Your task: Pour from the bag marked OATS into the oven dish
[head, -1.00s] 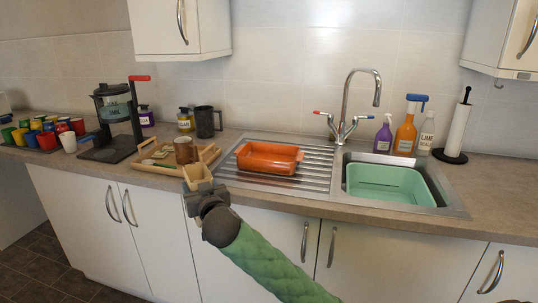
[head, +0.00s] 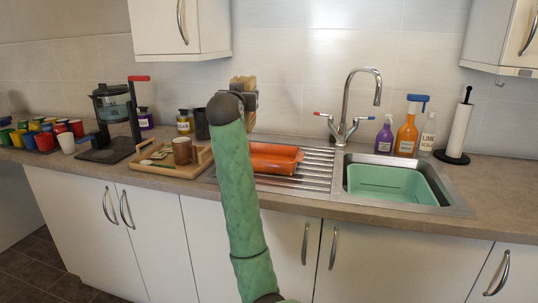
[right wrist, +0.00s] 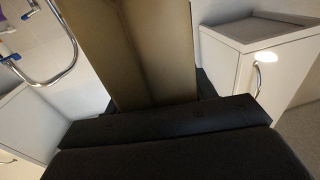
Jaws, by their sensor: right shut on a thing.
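My right gripper (head: 248,100) is shut on a tan bag (head: 243,82), held up above the back of the draining board, left of the tap. The arm and gripper hide the bag's lower part. In the right wrist view the bag (right wrist: 152,50) stands between the dark jaws; no OATS marking shows in either view. The orange oven dish (head: 277,160) lies on the draining board, below and to the right of the bag. My arm covers the dish's left end, and its contents cannot be made out. My left gripper is not in view.
The tap (head: 346,110) and sink with a green basin (head: 385,181) are to the right. A wooden tray (head: 150,169) with a brown mug (head: 182,150) is to the left. A dark mug (head: 202,123) stands behind my arm. A wall cabinet (head: 190,30) hangs at upper left.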

